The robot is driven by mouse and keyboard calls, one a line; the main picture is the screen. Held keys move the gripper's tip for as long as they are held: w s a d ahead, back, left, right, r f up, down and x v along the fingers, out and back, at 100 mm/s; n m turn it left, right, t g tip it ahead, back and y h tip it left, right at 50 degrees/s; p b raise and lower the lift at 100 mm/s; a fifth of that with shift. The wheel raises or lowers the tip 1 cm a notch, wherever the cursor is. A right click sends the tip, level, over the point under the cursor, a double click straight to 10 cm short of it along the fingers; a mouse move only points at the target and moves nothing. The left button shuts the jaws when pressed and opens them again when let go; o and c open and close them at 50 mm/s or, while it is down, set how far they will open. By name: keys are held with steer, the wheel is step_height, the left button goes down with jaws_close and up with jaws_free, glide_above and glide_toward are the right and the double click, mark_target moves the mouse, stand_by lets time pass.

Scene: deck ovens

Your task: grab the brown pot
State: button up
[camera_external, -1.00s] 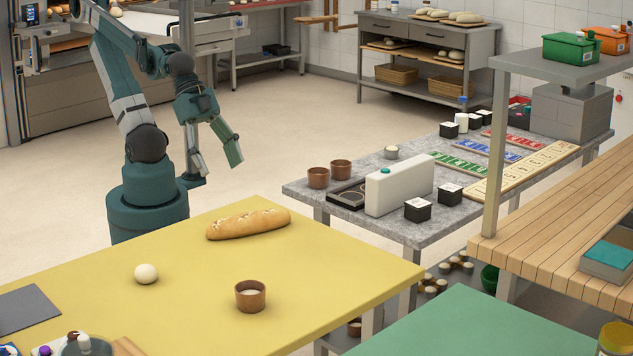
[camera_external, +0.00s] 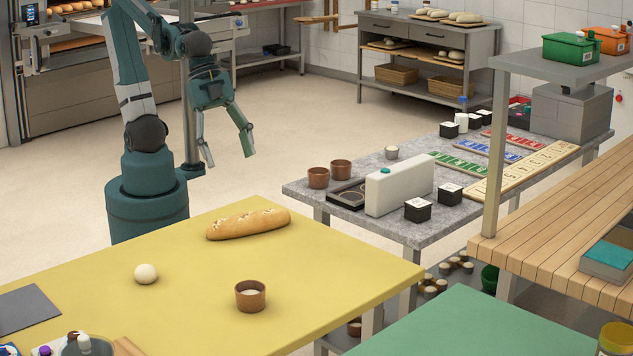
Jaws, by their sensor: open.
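A small brown pot (camera_external: 250,296) stands upright on the yellow table (camera_external: 330,262), near its front right part, with something pale inside. Two similar brown pots, one on the left (camera_external: 318,178) and one on the right (camera_external: 341,169), stand at the left end of the grey stone-topped table. My gripper (camera_external: 228,160) is open and empty, its fingers pointing down. It hangs in the air beyond the far edge of the yellow table, well apart from all three pots.
A bread loaf (camera_external: 248,223) and a pale dough ball (camera_external: 146,273) lie on the yellow table. On the grey table (camera_external: 300,190), a white block-like container (camera_external: 400,185), a dark tray (camera_external: 347,195) and black boxes stand right of the two pots. The floor behind is clear.

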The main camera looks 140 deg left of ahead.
steer(key=w+d+r+m+g+p, duration=0.1)
steer(key=w+d+r+m+p, duration=0.2)
steer(key=w, duration=0.7)
steer(key=m+g+p, duration=0.4)
steer(key=m+p, duration=0.5)
steer(key=p, duration=0.1)
glide_above(251, 287)
step_height(251, 287, down, 13)
steer(key=shift+s+a+f, duration=0.1)
steer(key=shift+s+a, duration=0.05)
steer(key=shift+w+d+f+g, duration=0.3)
steer(key=shift+f, duration=0.3)
steer(key=shift+f, duration=0.1)
steer(key=shift+f, duration=1.15)
steer(key=shift+f, duration=0.15)
steer(key=shift+s+a+f+b, duration=0.1)
steer(key=shift+f+b, duration=0.3)
steer(key=shift+f, duration=2.05)
